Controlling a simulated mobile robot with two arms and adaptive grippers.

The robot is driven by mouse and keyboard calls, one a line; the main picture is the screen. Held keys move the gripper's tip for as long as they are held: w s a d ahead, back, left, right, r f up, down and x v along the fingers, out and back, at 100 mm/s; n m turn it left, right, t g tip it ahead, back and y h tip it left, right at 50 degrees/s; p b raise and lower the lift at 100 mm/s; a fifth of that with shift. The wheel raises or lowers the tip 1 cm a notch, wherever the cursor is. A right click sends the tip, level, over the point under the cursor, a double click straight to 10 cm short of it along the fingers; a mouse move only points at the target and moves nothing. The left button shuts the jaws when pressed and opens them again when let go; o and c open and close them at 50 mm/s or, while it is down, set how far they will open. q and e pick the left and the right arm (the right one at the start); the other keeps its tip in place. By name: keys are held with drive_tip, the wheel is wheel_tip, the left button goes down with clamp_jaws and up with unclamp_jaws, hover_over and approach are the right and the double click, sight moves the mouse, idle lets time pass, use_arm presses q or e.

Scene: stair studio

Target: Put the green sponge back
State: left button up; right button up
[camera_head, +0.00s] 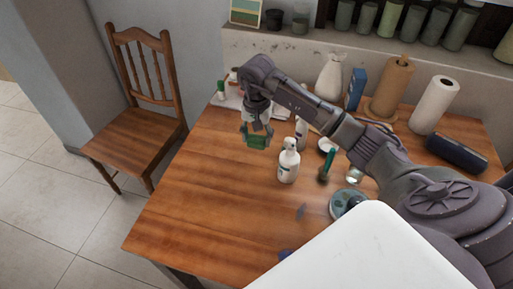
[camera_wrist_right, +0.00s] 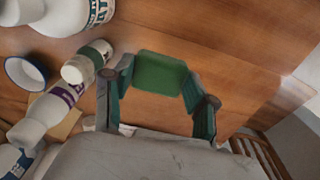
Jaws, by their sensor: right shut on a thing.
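The green sponge (camera_head: 257,142) is held in my right gripper (camera_head: 257,134), above the far left part of the wooden table. In the right wrist view the sponge (camera_wrist_right: 160,73) sits between the two teal fingers of the gripper (camera_wrist_right: 162,86), with its broad face showing. I cannot tell exactly how high it is above the table top. My left gripper is not in view. My right arm hides part of the back of the table.
A white pump bottle (camera_head: 288,167), a green-handled brush (camera_head: 326,166) and a round green-topped item (camera_head: 347,203) stand on the table (camera_head: 205,200). A paper towel roll (camera_head: 434,106) and dark blue case (camera_head: 456,153) are at right. The table's front left is clear. A chair (camera_head: 135,140) stands left.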

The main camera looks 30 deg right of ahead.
sight(257, 158)
wheel_tip(257, 158, down, 6)
drive_tip(key=shift+r, duration=0.1)
idle(0.4)
drive_tip(key=shift+f, duration=0.25)
drive_tip(key=o, duration=1)
drive_tip(key=shift+r+p, duration=0.3)
drive_tip(key=shift+p, duration=0.05)
wheel_tip(257, 158, up, 12)
drive_tip(key=shift+f+b, duration=0.1)
drive_tip(key=shift+b, duration=0.8)
